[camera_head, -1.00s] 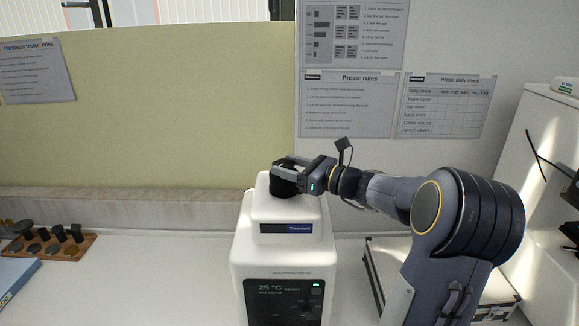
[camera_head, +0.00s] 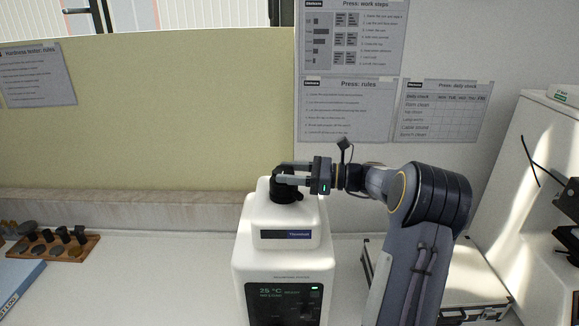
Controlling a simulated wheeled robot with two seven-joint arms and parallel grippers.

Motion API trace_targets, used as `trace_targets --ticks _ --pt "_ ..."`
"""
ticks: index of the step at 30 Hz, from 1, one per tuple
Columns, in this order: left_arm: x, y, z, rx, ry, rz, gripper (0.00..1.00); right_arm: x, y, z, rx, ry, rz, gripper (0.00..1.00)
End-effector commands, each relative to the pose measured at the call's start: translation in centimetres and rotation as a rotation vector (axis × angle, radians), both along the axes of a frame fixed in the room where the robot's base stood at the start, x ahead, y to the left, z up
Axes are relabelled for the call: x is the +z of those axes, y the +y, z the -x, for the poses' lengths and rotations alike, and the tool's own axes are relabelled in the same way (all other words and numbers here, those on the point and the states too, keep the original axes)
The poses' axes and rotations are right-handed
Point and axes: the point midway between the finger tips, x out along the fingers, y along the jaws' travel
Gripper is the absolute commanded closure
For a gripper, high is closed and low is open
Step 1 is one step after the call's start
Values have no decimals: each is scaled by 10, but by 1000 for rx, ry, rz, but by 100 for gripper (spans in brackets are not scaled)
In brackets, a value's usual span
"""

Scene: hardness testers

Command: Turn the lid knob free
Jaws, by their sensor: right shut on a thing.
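The lid knob (camera_head: 285,193) is a black round knob on top of the white press machine (camera_head: 262,215), in the middle of the head camera view. The machine has a blue label and a dark display reading 25 °C. My right gripper (camera_head: 284,177) reaches in from the right and is shut on the knob, its fingers level across it. The fingers hide part of the knob. My left gripper is not in view.
A wooden rack (camera_head: 78,250) with several dark pieces stands at the left, beside a blue-edged book or folder (camera_head: 18,282). A flat case (camera_head: 470,285) lies behind my right arm. A white machine (camera_head: 545,190) stands at the far right.

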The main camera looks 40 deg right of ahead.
Motion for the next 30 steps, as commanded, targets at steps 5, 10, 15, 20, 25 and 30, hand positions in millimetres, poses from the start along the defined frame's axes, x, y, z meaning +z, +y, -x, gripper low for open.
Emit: trace_targets --ticks 5,10,15,20,25,30 --pt "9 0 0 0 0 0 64 1 -2 -2 90 0 0 76" --pt "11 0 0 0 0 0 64 0 -2 -2 143 -1 -1 76" --pt "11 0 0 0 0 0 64 1 -2 -2 164 -1 0 76" --pt "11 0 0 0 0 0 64 1 -2 -2 166 -2 -1 76" --pt "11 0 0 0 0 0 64 1 -2 -2 166 -2 -1 76" --pt "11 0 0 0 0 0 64 1 -2 -2 166 -2 -1 32"
